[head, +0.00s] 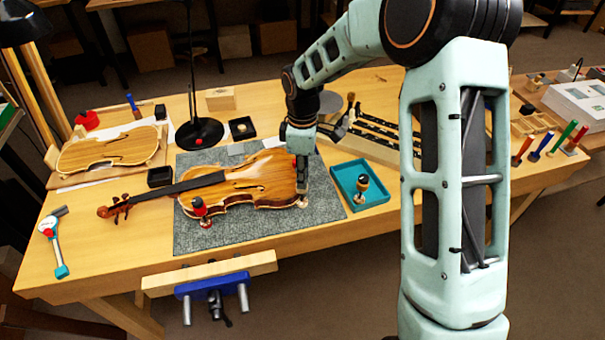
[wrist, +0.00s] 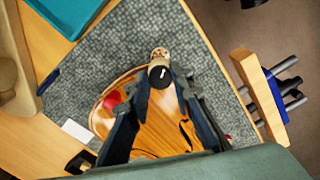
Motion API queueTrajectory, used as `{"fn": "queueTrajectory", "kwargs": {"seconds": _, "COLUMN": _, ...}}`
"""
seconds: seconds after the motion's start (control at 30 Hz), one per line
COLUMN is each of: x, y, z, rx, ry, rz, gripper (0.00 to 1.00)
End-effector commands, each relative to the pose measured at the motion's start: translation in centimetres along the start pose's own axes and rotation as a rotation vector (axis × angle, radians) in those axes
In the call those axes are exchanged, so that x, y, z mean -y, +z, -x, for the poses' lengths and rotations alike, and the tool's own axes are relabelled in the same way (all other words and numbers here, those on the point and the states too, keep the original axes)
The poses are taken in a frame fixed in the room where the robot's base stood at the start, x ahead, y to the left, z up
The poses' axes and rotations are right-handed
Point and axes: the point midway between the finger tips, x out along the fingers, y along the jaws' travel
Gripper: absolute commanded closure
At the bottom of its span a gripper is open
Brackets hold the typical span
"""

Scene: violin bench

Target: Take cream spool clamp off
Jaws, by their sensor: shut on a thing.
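The violin (head: 245,183) lies face up on a grey mat (head: 260,235), its neck to the left. The cream spool clamp (head: 303,202) is at the violin's lower right edge in the head view. In the wrist view its cream end (wrist: 160,53) and dark knob (wrist: 160,74) show between the fingers. My gripper (head: 302,185) points down over that edge and is shut on the clamp; it also shows in the wrist view (wrist: 160,88). I cannot tell if the clamp still touches the violin. A red clamp (head: 199,207) stands at the front edge; another red one (wrist: 112,99) is at the back edge.
A teal tray (head: 338,187) right of the mat holds a clamp with a dark top (head: 362,183). A black lamp base (head: 199,134) and small black boxes (head: 160,177) stand behind the violin. A blue vise (head: 212,285) is on the front edge.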

Motion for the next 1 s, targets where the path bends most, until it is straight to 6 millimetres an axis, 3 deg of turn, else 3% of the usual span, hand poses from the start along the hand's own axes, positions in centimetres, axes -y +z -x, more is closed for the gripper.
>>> {"fn": "queueTrajectory", "kwargs": {"seconds": 0.17, "x": -0.1, "y": 0.0, "z": 0.1, "rx": -0.001, "ry": 0.002, "rz": -0.001, "gripper": 1.0}}
{"fn": "queueTrajectory", "kwargs": {"seconds": 0.2, "x": -0.1, "y": 0.0, "z": 0.1, "rx": -0.001, "ry": 0.002, "rz": -0.001, "gripper": 0.77}}
{"fn": "queueTrajectory", "kwargs": {"seconds": 0.37, "x": -0.1, "y": 0.0, "z": 0.1, "rx": 0.0, "ry": 0.002, "rz": -0.002, "gripper": 0.61}}
{"fn": "queueTrajectory", "kwargs": {"seconds": 0.73, "x": -0.1, "y": 0.0, "z": 0.8, "rx": -0.001, "ry": 0.003, "rz": -0.003, "gripper": 0.61}}
{"fn": "queueTrajectory", "kwargs": {"seconds": 1.0, "x": -0.1, "y": 0.0, "z": 5.9, "rx": -0.002, "ry": 0.005, "rz": -0.003, "gripper": 0.61}}
